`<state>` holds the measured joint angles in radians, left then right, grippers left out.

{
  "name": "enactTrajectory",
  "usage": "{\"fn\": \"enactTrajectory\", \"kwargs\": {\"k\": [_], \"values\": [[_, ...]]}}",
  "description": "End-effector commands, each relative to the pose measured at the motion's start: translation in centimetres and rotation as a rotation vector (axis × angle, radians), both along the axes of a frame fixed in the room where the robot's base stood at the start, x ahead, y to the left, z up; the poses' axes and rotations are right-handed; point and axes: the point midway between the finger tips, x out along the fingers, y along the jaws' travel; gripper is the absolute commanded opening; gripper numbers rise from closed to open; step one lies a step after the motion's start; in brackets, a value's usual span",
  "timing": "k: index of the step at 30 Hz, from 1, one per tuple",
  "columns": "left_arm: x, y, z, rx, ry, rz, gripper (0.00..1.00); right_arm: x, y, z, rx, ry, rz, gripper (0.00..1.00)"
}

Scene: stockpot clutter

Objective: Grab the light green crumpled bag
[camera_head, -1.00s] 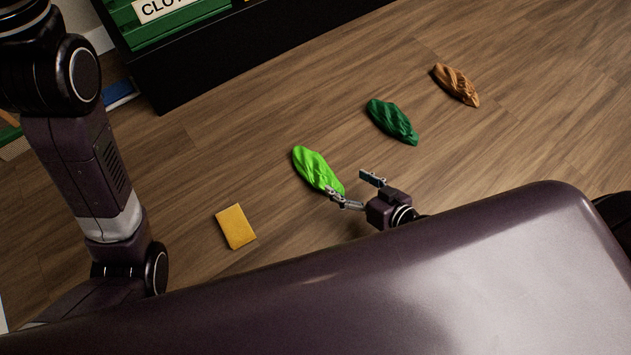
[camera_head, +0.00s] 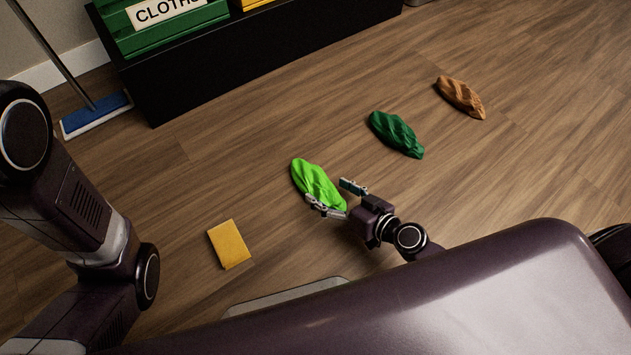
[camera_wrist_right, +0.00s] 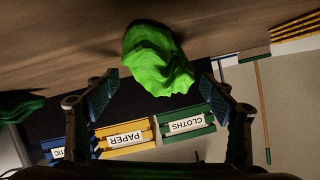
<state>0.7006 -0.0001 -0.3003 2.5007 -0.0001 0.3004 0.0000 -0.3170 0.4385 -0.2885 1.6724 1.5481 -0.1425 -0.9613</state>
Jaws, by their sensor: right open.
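The light green crumpled bag (camera_head: 316,182) lies on the wood floor in the middle of the head view. My right gripper (camera_head: 333,196) is open at the bag's lower right end, with one finger overlapping the bag in the picture and the other to its right. In the right wrist view the bag (camera_wrist_right: 157,62) shows ahead, between and beyond the two spread fingers of my gripper (camera_wrist_right: 160,95). I cannot tell whether a finger touches it. My left arm comes in at the left of the head view; its gripper is out of view.
A dark green crumpled item (camera_head: 396,135) and a brown one (camera_head: 461,97) lie farther right on the floor. A yellow sponge-like block (camera_head: 229,244) lies to the left. A black stand (camera_head: 270,50) with labelled bins is behind. A blue mop (camera_head: 97,115) stands at the far left.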

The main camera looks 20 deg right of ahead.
Motion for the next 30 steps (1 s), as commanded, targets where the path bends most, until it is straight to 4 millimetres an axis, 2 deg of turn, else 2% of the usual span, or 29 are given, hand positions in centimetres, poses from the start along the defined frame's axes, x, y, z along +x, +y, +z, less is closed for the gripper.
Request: {"fn": "enactTrajectory", "kwargs": {"k": [6, 15, 27, 30], "values": [[0.0, 0.0, 0.1, 0.000, 0.000, 0.000, 0.40, 2.3, 1.1, -0.9, 0.001, 0.000, -0.001, 0.76], [0.0, 0.0, 0.1, 0.001, 0.000, 0.000, 0.40, 2.6, 1.3, -1.1, 0.000, 0.001, 0.000, 0.76], [0.0, 0.0, 0.1, 0.001, 0.000, 0.000, 0.40, 2.6, 1.2, -1.1, 0.000, 0.001, 0.000, 0.33], [0.0, 0.0, 0.1, 0.001, 0.000, 0.000, 0.40, 2.6, 1.2, -1.1, 0.000, 0.000, 0.000, 0.31]]}}
